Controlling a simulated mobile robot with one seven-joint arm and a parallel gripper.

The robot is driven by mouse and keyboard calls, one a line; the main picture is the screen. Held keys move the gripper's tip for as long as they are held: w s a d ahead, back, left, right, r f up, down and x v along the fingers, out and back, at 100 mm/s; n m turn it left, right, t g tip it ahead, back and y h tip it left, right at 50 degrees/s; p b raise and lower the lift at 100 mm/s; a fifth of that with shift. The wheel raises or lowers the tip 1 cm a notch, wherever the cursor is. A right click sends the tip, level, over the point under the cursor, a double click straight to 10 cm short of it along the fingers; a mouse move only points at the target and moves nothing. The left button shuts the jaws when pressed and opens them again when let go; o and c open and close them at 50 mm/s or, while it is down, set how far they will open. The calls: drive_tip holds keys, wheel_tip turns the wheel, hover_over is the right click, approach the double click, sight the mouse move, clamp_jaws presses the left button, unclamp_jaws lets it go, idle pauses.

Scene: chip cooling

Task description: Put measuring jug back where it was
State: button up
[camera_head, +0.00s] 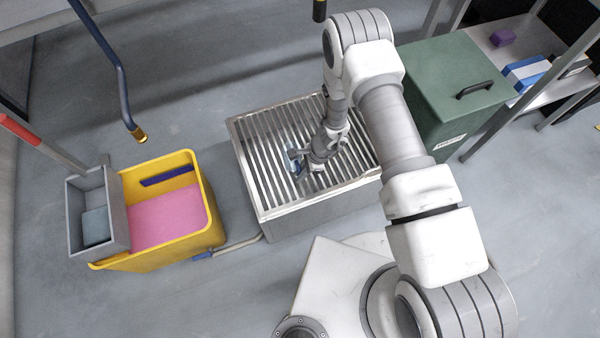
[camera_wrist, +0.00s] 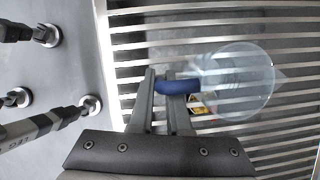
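The measuring jug (camera_wrist: 238,82) is clear with a blue handle (camera_wrist: 180,94). In the wrist view it is over the metal grate, with its round opening facing the camera. My gripper (camera_wrist: 159,78) is at the handle, one finger on its outer side and the other between handle and jug body, with the handle's blue end filling the narrow gap. In the head view my gripper (camera_head: 303,170) is low over the grate of the floor sink (camera_head: 262,185), and the jug (camera_head: 293,155) is mostly hidden behind it.
A yellow bin (camera_head: 207,200) with a pink interior stands left of the sink, with a grey bucket (camera_head: 120,215) at its side. A green lidded box (camera_head: 440,75) stands to the right, near a shelf (camera_head: 540,40). A hose runs between bin and sink. A blue pipe hangs above.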

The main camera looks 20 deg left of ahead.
drive_tip(key=o, duration=0.4)
drive_tip(key=shift+o, duration=0.2)
drive_tip(key=w+d+r+n+t+p, duration=0.1)
drive_tip(key=w+d+r+n, duration=0.15)
drive_tip(key=r, duration=1.25)
drive_tip(key=w+d+r+n+t+y+p, duration=0.15)
drive_tip(key=d+r, duration=0.25)
drive_tip(key=r, duration=1)
drive_tip(key=w+d+r+n+p, duration=0.1)
drive_tip(key=w+d+r+n, duration=0.25)
drive_tip(key=r, duration=1.15)
drive_tip(key=s+d+r+n+t+h, duration=0.4)
drive_tip(key=s+d+r+t+h, duration=0.1)
drive_tip(key=s+d+r, duration=1.1)
drive_tip(key=shift+s+d+r, duration=0.2)
drive_tip(key=shift+d, duration=0.9)
drive_tip(key=shift+r+n, duration=0.1)
drive_tip(key=shift+n, duration=0.15)
